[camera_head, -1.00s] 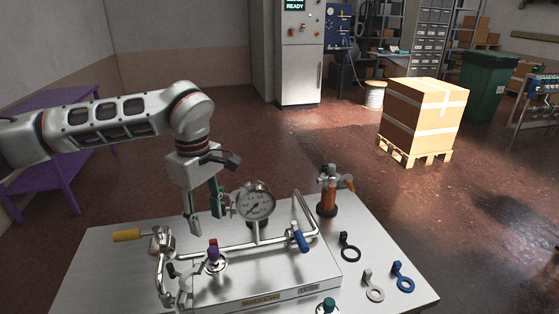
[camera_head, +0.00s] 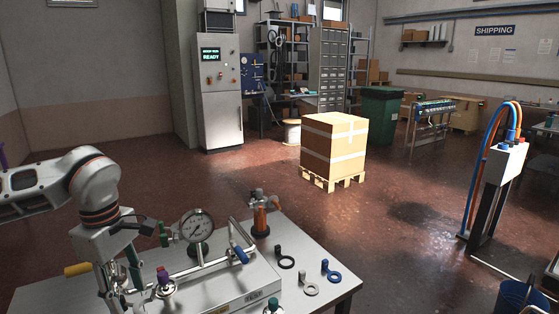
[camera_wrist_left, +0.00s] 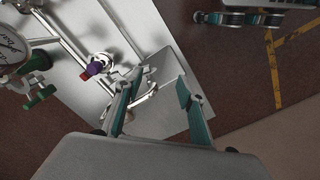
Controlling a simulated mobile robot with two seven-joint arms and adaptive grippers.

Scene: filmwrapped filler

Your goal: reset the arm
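My left arm (camera_head: 95,185) comes in from the left of the head view, with the wrist bent downward over the left part of the metal table. My left gripper (camera_head: 120,285) points down beside the pipe rig. In the left wrist view its two green-lined fingers (camera_wrist_left: 155,105) stand apart with nothing between them. A pipe fitting with a purple and red knob (camera_wrist_left: 95,66) lies ahead of the fingers, and the table edge is below. The knob also shows in the head view (camera_head: 163,276). My right gripper is not in view.
A pressure gauge (camera_head: 197,226) stands on the rig, close to my wrist. A yellow handle (camera_head: 77,269) sticks out at left. A wrapped box (camera_head: 334,143) on a pallet and open floor lie beyond.

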